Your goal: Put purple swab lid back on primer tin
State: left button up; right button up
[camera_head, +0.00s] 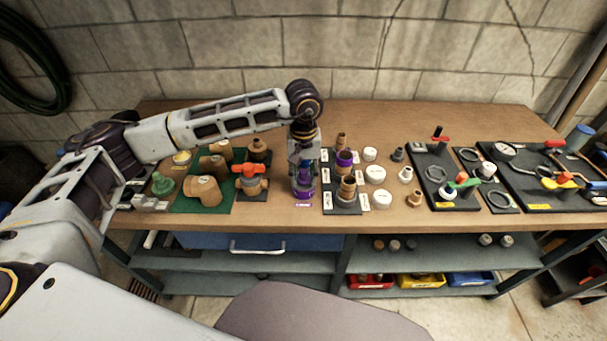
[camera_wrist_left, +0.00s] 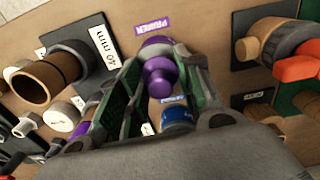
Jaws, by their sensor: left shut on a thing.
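My left gripper (camera_head: 302,180) points down over the bench and is shut on the purple swab lid (camera_wrist_left: 160,82), which lies between its fingers in the left wrist view. In the head view purple (camera_head: 303,190) shows just below the fingertips, beside a purple label (camera_head: 303,204). In the wrist view that label (camera_wrist_left: 152,24) reads PRIMER. The primer tin is mostly hidden by the lid and fingers, and I cannot tell whether the lid touches it. A blue-banded tin (camera_wrist_left: 177,116) stands close by. My right gripper is not in view.
An orange-handled valve (camera_head: 250,180) stands left of my gripper. A dark board (camera_head: 345,205) with brown and purple pipe fittings stands close on the right. White caps (camera_head: 376,174) lie beyond it. The bench front edge (camera_head: 410,229) is near.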

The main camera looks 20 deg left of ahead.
pick_arm(q)
jog(key=o, duration=0.9)
jog(key=shift+o, duration=0.6)
jog(key=o, duration=0.3)
jog(key=shift+r, duration=0.15)
jog(key=shift+r+p, duration=1.5)
jog(key=shift+r, duration=2.35)
jog(key=shift+r, duration=0.25)
